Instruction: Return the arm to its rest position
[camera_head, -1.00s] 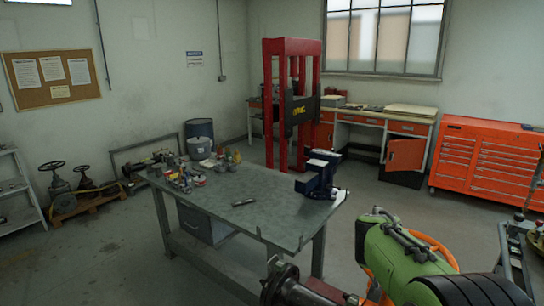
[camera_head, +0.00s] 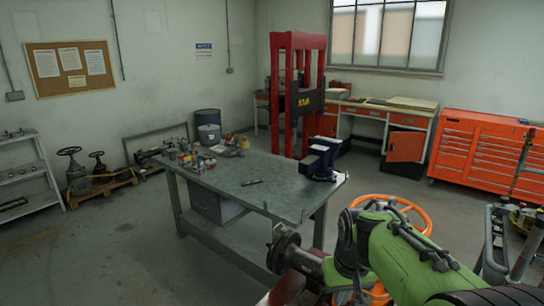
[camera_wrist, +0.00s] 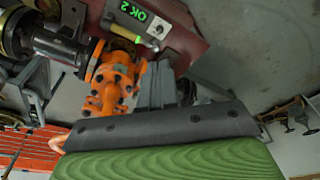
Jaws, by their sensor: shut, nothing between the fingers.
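My green arm (camera_head: 400,255) reaches in from the lower right in the head view, with a grey joint at its near-left end. The orange handwheel (camera_head: 415,208) shows behind the arm, partly covered by it. In the wrist view the orange valve body (camera_wrist: 112,80) with its bolted flange lies left of my gripper (camera_wrist: 158,75). The gripper's grey fingers are shut and empty, in front of a dark red panel (camera_wrist: 190,45) with a green "OK 2" marking. I cannot tell whether the fingers touch anything. The gripper is not clearly visible in the head view.
A dark pipe flange (camera_head: 285,250) stands just left of my arm. A grey workbench (camera_head: 225,185) carries a blue vise (camera_head: 320,160) and small items. A red press (camera_head: 298,90) and an orange tool cabinet (camera_head: 475,150) stand behind. Open floor lies between bench and cabinet.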

